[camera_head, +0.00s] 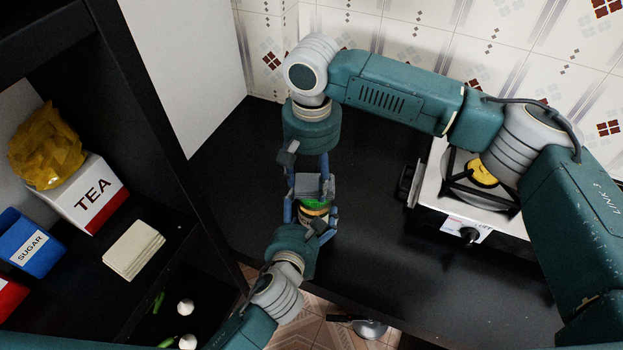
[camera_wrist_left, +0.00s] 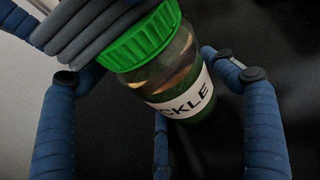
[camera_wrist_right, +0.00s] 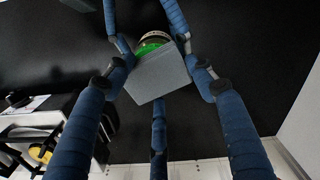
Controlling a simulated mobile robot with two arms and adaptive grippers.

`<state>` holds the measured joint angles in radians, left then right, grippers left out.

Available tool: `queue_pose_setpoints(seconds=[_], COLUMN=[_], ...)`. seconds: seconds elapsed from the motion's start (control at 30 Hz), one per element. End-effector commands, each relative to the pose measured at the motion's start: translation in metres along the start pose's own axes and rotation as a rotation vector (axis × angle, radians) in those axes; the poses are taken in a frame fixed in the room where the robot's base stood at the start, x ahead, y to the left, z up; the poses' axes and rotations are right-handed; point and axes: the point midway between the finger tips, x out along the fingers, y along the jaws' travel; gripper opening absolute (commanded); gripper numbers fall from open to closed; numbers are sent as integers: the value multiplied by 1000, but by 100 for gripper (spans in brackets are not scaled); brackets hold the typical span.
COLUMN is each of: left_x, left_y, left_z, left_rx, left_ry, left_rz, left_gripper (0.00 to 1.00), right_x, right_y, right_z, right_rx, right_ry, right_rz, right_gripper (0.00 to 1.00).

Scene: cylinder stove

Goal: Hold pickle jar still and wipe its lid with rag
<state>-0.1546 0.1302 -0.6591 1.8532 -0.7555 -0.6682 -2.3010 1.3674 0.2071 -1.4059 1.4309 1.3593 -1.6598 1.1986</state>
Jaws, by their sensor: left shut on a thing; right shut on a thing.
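The pickle jar (camera_head: 316,213) stands between my two grippers over the black counter, with its green lid (camera_wrist_left: 141,42) and "PICKLE" label (camera_wrist_left: 186,101) showing in the left wrist view. My left gripper (camera_head: 313,220) is shut around the jar's body; the fingers hide part of it in the head view. My right gripper (camera_head: 311,182) is shut on a grey rag (camera_wrist_right: 160,75). The rag also shows in the left wrist view (camera_wrist_left: 95,30), folded against the lid's edge and covering part of it. In the right wrist view the rag hides most of the green lid (camera_wrist_right: 150,48).
A stove (camera_head: 472,200) with a yellow-topped burner stands at the right. A dark shelf at the left holds a tea box (camera_head: 92,198), a blue sugar box (camera_head: 27,240) and a beige stack (camera_head: 133,249). The black counter (camera_head: 380,265) is clear in front.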

Motion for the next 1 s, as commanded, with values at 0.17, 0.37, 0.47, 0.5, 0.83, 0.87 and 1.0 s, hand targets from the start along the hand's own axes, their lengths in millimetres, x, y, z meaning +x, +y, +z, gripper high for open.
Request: queue_pose_setpoints(seconds=[0.17, 0.37, 0.47, 0.5, 0.83, 0.87, 1.0], left_x=[0, 0, 0, 0, 0, 0, 0], left_y=[0, 0, 0, 0, 0, 0, 0], left_z=[0, 0, 0, 0, 0, 0, 0], left_rx=[-2, -1, -1, -1, -1, -1, -1], left_ry=[-1, 0, 0, 0, 0, 0, 1], left_rz=[-1, -1, -1, -1, -1, -1, -1], left_gripper=[37, 37, 37, 37, 37, 37, 37], right_x=[2, -25, -34, -38, -68, -71, -79], right_y=[1, 1, 1, 0, 0, 0, 1], right_z=[-17, -18, -17, -17, -17, -17, -17], right_rx=[3, 0, -1, -1, 0, 0, 0], right_ry=[0, 4, 3, 3, 3, 3, 3], right_rz=[1, 0, 1, 0, 0, -1, 1], right_gripper=[30, 30, 30, 30, 30, 30, 30])
